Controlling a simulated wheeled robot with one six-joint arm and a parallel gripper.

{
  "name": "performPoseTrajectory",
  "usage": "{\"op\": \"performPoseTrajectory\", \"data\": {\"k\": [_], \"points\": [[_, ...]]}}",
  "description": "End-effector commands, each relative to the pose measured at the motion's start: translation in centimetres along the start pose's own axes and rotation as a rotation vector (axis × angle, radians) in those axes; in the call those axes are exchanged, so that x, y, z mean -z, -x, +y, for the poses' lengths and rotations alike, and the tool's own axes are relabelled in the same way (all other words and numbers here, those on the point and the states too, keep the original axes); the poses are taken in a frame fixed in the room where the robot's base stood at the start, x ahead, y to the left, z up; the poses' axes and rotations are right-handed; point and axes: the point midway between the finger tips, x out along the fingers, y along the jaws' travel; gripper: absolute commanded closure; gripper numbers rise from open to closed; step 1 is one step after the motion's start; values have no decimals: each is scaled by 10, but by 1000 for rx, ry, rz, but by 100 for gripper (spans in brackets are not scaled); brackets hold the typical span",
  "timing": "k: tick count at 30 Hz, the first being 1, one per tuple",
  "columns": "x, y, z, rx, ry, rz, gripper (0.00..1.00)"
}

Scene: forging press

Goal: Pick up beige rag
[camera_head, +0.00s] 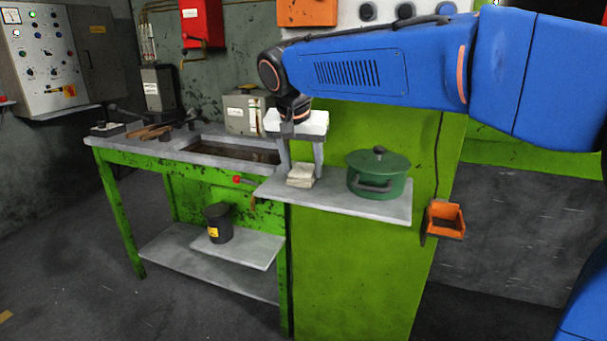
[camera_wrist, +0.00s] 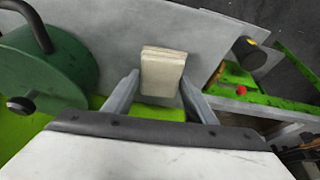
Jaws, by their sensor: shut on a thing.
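The beige rag (camera_head: 301,176) is a small folded stack on the grey shelf (camera_head: 345,203) of the green machine, left of a green pot. In the wrist view the rag (camera_wrist: 162,70) stands between the two fingers. My gripper (camera_head: 303,171) points down from above, with its fingers on either side of the rag. In the wrist view my gripper (camera_wrist: 160,88) is shut on the rag. The rag appears at shelf height; I cannot tell whether it still touches the shelf.
The green lidded pot (camera_head: 378,174) stands close to the right of the rag. A green workbench (camera_head: 200,151) with tools is on the left. A dark canister (camera_head: 219,222) stands on a lower shelf. An orange holder (camera_head: 445,219) hangs right of the shelf.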

Motion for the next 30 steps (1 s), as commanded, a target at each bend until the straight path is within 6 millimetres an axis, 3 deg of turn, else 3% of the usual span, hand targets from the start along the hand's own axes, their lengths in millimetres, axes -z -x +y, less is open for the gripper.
{"op": "performPoseTrajectory", "data": {"k": [8,23,30], "points": [[0,9,0,1,0,1,71],[24,68,0,1,-1,1,71],[-8,80,-3,2,3,0,71]]}}
